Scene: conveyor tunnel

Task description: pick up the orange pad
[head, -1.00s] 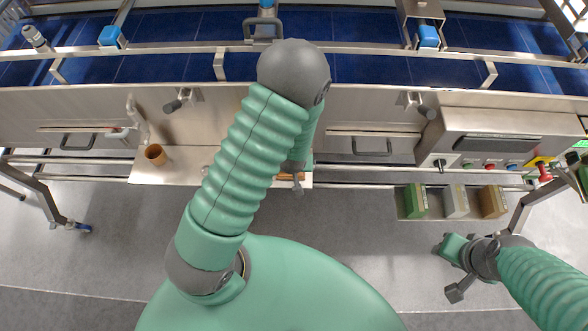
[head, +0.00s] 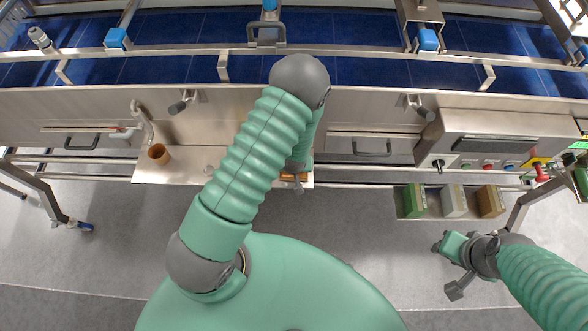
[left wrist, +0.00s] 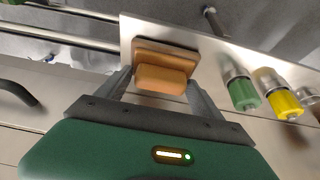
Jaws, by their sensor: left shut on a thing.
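The orange pad (left wrist: 162,79) lies between the two fingers of my left gripper (left wrist: 160,84) in the left wrist view, and the fingers are shut on it. A browner orange surface lies right behind it on the steel shelf; I cannot tell if it is a reflection or another piece. In the head view only a sliver of the pad (head: 294,178) shows at the shelf's right end, and my left forearm hides most of that gripper. My right gripper (head: 456,268) is over the grey floor at the lower right, away from the pad; its finger opening is unclear.
The steel shelf (head: 180,172) carries a brown cup (head: 158,155). Green (left wrist: 243,94) and yellow (left wrist: 284,101) cylinders stand near the pad in the left wrist view. A control box (head: 490,140) and a rack with green, white and brown boxes (head: 453,201) are at the right.

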